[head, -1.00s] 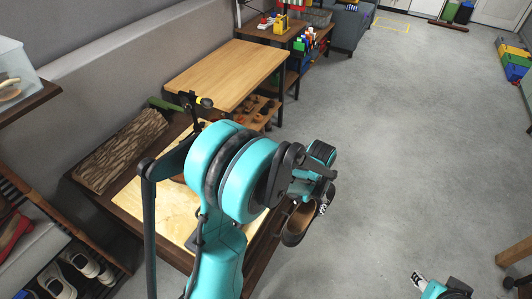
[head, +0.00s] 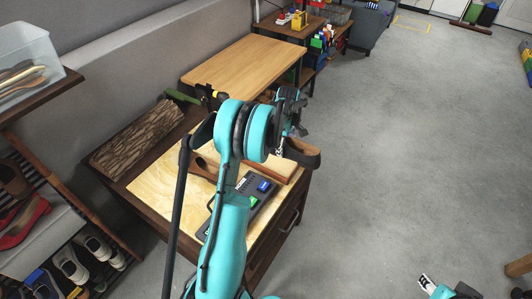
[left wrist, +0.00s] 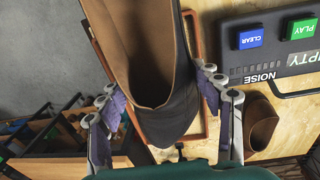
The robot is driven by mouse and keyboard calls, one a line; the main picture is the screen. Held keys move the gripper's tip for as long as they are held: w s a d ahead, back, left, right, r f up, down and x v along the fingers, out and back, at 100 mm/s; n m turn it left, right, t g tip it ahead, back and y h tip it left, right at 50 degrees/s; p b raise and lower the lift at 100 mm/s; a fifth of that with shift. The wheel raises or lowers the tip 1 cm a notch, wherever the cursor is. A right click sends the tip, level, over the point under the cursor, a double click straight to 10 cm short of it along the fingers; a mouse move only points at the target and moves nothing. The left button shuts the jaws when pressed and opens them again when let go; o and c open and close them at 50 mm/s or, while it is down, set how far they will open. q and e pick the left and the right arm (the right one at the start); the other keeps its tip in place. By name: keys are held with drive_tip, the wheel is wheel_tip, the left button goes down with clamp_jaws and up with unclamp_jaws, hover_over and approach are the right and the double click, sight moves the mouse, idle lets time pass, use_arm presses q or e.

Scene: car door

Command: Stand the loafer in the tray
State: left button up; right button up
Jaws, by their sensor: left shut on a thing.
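My left gripper (head: 289,140) is shut on a dark loafer with a tan lining (head: 303,153), which is held at the right edge of the workbench. In the left wrist view the loafer (left wrist: 165,115) fills the middle between the fingers (left wrist: 165,100). An orange-brown rim, seemingly the tray (left wrist: 199,35), shows behind the loafer, which hides most of it. In the head view the tray (head: 283,173) is partly covered by my arm and the loafer. I cannot tell whether loafer and tray touch. My right gripper (head: 427,283) is at the bottom right, mostly cut off.
A dark button panel (head: 262,186) lies on the pale board, near a brown curved object (head: 204,169). A bark-covered log (head: 137,138) lies at the left of the workbench. A shoe rack (head: 60,240) stands at far left. Open floor (head: 410,150) lies to the right.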

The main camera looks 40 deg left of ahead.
use_arm(q)
drive_tip(key=shift+n, duration=0.3)
drive_tip(key=a+f+b, duration=0.1)
drive_tip(key=a+f, duration=0.1)
drive_tip(key=a, duration=0.2)
drive_tip(key=w+a+f+b, duration=0.1)
drive_tip(key=a+f, duration=0.1)
drive_tip(key=a, duration=0.2)
drive_tip(key=a+f+b, duration=0.1)
drive_tip(key=a+f, duration=0.2)
drive_tip(key=a, duration=0.1)
drive_tip(key=shift+w+a+f, duration=0.1)
drive_tip(key=shift+w+a, duration=0.1)
drive_tip(key=shift+w, duration=0.1)
drive_tip(key=shift+f+b, duration=0.95)
drive_tip(key=shift+f, duration=0.95)
drive_tip(key=shift+f, duration=0.15)
drive_tip(key=o, duration=1.6)
